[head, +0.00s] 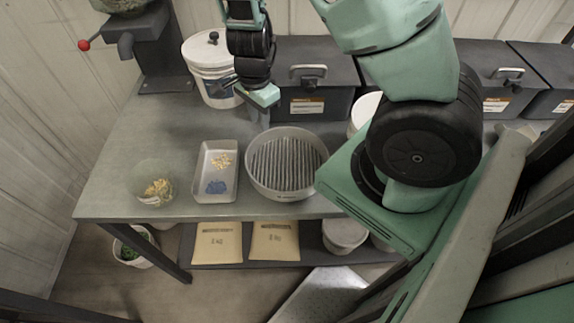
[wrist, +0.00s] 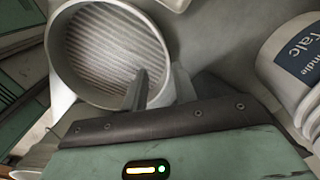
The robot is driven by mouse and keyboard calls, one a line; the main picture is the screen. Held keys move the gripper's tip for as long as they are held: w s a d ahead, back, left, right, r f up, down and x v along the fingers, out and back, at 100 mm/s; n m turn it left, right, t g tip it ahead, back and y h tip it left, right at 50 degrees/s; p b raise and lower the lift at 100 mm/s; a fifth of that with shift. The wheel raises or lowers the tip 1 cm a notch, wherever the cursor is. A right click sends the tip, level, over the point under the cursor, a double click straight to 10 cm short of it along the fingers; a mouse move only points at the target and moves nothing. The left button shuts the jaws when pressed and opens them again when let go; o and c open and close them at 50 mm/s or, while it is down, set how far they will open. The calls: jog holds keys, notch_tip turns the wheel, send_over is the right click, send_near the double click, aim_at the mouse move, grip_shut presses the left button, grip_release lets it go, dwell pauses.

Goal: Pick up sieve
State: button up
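The sieve (head: 286,163) is a round grey bowl with a slotted bottom, standing on the table near its front edge. It fills the upper left of the wrist view (wrist: 105,50). My gripper (head: 262,122) is at the sieve's back rim, pointing down. In the wrist view my gripper (wrist: 160,72) looks open, with one dark finger over the sieve's inside and a paler one outside the rim. I cannot tell whether either finger touches the rim.
A tray (head: 203,172) with yellow and blue grains and a clear bowl (head: 146,184) stand left of the sieve. A white lidded bucket (head: 203,70) and dark boxes (head: 300,100) stand behind. A white tub (head: 364,110) stands right, partly behind my arm.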

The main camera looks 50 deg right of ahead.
aim_at(261, 137)
notch_tip(261, 137, down, 4)
jog(key=shift+r+b, duration=0.2)
jog(key=shift+b, duration=0.2)
jog(key=f, duration=0.2)
jog(key=f+b, duration=0.1)
jog(key=shift+w+d+f, duration=0.3)
jog(key=shift+d+f, duration=0.05)
jog(key=shift+f, duration=0.6)
grip_shut()
